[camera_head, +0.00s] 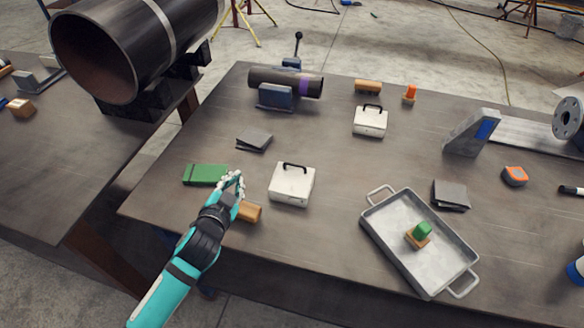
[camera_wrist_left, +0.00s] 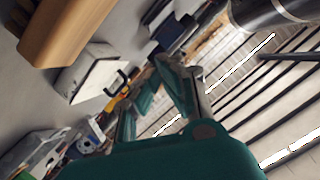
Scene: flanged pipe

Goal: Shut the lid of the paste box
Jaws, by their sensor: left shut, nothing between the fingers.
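Two white boxes with black handles stand on the table: a near one (camera_head: 292,186) and a far one (camera_head: 370,122). I cannot tell which is the paste box. Both look closed from above, with the handle upright. My left gripper (camera_head: 234,181) is shut and empty, just left of the near box and apart from it. In the left wrist view a white box with a black handle (camera_wrist_left: 84,76) lies left of my left gripper (camera_wrist_left: 155,85). My right gripper is not in view.
A green box (camera_head: 205,174) lies left of my left gripper, and a wooden block (camera_head: 249,212) sits beside its wrist. A metal tray (camera_head: 388,246) holding a green-topped piece stands at right. A dark pad (camera_head: 254,139) lies behind. The table middle between the white boxes is clear.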

